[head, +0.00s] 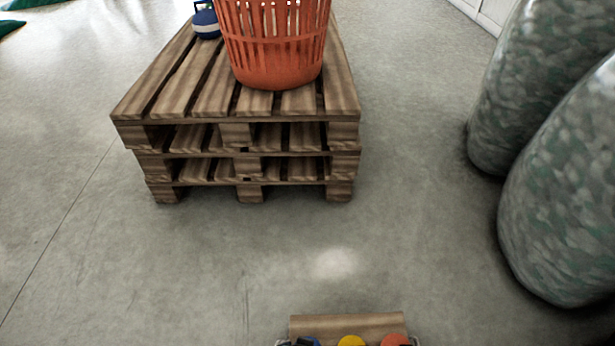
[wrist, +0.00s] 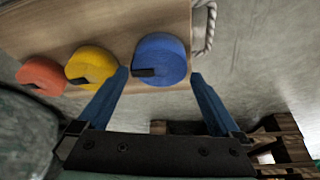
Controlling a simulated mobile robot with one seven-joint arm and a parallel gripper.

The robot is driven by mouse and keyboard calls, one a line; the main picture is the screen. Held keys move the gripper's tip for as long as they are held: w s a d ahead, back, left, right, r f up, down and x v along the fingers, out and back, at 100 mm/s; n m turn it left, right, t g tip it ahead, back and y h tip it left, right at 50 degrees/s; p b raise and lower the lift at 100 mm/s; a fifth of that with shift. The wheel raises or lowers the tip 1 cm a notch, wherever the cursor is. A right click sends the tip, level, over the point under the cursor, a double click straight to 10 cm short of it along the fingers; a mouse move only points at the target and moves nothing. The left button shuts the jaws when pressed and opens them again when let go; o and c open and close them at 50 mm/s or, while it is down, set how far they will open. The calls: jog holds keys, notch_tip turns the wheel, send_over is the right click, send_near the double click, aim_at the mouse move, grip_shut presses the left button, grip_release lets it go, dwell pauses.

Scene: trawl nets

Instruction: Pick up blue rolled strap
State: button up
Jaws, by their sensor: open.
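The blue rolled strap (wrist: 165,55) is a flat round roll with a dark end tab. It lies on a wooden surface (wrist: 115,22) at the end near a rope handle. In the wrist view my gripper (wrist: 159,76) is open, with one blue finger on each side of the strap's lower part in the picture. The fingers look apart from the roll; their height above it is hard to judge. In the head view the blue strap (head: 309,342) is cut off at the bottom edge.
A yellow roll (wrist: 92,64) and an orange roll (wrist: 41,76) lie in a row beside the blue one. The grey rope handle (wrist: 208,28) is close by. Stacked pallets (head: 235,133) carry an orange basket (head: 275,68) and a blue canister (head: 206,22). Large mottled sacks (head: 568,190) stand right.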

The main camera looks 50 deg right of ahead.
jog(key=b+x, duration=0.2)
jog(key=x, duration=0.1)
jog(key=shift+f, duration=0.15)
jog(key=c, duration=1.2)
